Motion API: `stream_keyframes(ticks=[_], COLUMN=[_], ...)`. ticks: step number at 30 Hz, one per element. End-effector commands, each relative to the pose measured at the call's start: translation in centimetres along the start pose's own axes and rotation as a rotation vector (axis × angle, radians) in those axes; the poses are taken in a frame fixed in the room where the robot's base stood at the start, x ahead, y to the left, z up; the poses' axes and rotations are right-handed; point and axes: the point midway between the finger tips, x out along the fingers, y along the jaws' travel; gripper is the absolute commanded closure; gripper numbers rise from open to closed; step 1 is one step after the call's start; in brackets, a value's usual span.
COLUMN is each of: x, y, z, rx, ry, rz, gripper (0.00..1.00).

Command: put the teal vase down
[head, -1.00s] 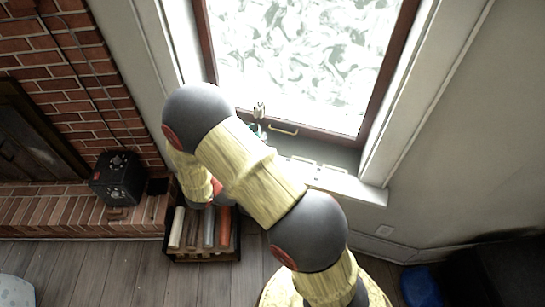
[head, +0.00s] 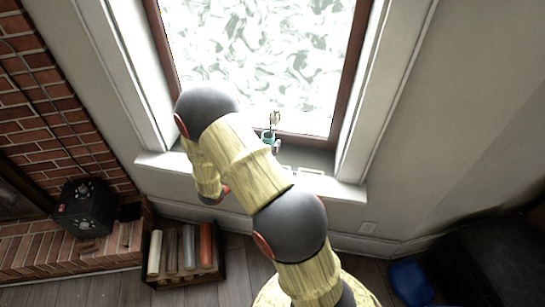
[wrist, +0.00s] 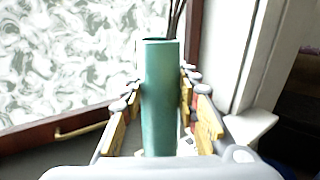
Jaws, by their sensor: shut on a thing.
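The teal vase (wrist: 161,100) stands upright in the wrist view, between the two fingers of my gripper (wrist: 160,115), which is shut on it. Thin dark stems rise from its top. In the head view a small part of the teal vase (head: 268,136) shows beside my arm, in front of the window and near the sill. My arm hides most of the gripper there. I cannot tell whether the base of the vase touches the sill.
The white window sill (head: 345,190) runs below the window, with small pale items on it to the right of the vase. A crate of rolls (head: 185,277) and a black box (head: 84,208) by the brick hearth stand at the lower left. A blue object (head: 410,283) lies at the lower right.

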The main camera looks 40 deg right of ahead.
Motion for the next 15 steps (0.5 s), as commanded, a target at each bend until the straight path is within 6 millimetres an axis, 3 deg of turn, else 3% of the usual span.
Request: stream_keyframes(ticks=[10,15], x=[1.8,1.9], y=[-0.4,-0.3], z=[-2.3,-5.0], rx=[0.001,0.000], ry=[-0.001,-0.001], rz=[0.000,0.001], gripper=[1.00,1.00])
